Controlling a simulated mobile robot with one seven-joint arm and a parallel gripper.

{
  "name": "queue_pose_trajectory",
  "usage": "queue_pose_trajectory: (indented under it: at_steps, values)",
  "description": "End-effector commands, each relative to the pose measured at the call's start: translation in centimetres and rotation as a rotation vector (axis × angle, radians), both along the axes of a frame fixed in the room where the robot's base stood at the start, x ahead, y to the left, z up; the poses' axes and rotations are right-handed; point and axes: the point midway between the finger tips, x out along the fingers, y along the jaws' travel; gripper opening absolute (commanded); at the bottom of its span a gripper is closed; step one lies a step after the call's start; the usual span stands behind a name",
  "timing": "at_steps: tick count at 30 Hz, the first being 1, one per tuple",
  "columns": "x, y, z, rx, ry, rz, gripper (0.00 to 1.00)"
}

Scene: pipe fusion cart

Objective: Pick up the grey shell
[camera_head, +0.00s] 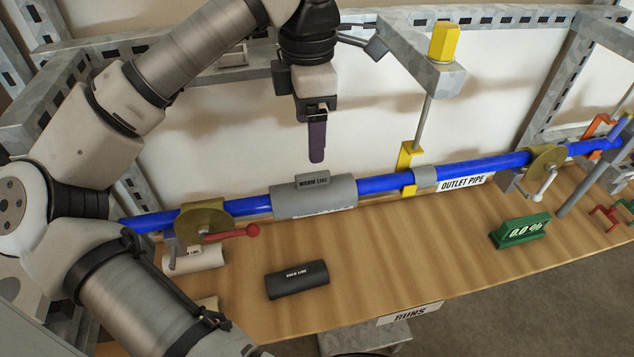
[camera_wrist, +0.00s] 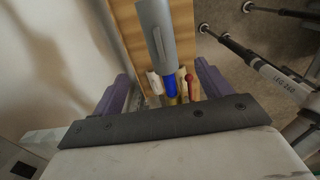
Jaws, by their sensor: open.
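The grey shell (camera_head: 335,195) is a cylinder around the blue pipe (camera_head: 385,184) at the back of the wooden table; a raised block on its top reads "WARM LINE". In the wrist view the grey shell (camera_wrist: 157,30) is at the top centre, beyond the fingers. My gripper (camera_head: 317,155) hangs above the shell with purple fingers pointing down; no contact shows. In the wrist view my gripper (camera_wrist: 160,88) has its two purple fingers wide apart, with nothing held between them. The far finger is mostly hidden in the head view.
A dark shell marked "COLD LINE" (camera_head: 297,279) and a white cylinder (camera_head: 194,257) lie on the table (camera_head: 400,260). A brass valve with a red handle (camera_head: 236,232) is left of the shell. A yellow bracket (camera_head: 407,165) and a green display (camera_head: 519,230) are to the right.

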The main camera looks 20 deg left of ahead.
Motion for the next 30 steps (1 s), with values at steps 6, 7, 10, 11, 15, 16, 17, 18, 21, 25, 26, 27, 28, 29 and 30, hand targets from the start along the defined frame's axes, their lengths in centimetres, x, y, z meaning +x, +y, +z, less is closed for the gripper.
queue_pose_trajectory:
  at_steps: [6, 7, 10, 11, 15, 16, 17, 18, 21, 25, 26, 27, 28, 29, 30]
  values:
    - [0.0, -0.1, -4.7, -0.003, 0.001, -0.002, 0.77]
    - [0.0, -0.1, -5.3, -0.003, 0.001, -0.002, 0.77]
    - [0.0, 0.0, -6.9, -0.002, 0.0, -0.001, 0.77]
    - [0.0, 0.0, -7.2, -0.003, 0.001, -0.001, 0.77]
    - [0.0, 0.0, -7.9, -0.002, 0.0, -0.002, 0.77]
    - [0.0, 0.0, -8.1, -0.002, 0.0, -0.002, 0.77]
    - [0.0, 0.0, -8.4, -0.002, 0.0, -0.002, 0.77]
    - [0.0, 0.0, -8.8, -0.003, 0.001, -0.002, 0.77]
    - [0.1, 0.0, -10.4, -0.004, -0.001, -0.002, 0.77]
    - [0.1, 0.0, -12.4, -0.004, 0.0, -0.003, 0.77]
    - [0.1, 0.0, -12.6, -0.003, -0.001, -0.003, 0.77]
    - [0.1, 0.0, -12.8, -0.003, -0.001, -0.003, 0.77]
    - [0.1, 0.0, -12.9, -0.003, -0.001, -0.003, 0.77]
    - [0.1, 0.0, -12.8, -0.003, -0.001, -0.003, 0.77]
    - [0.1, 0.0, -12.8, -0.002, -0.001, -0.003, 0.77]
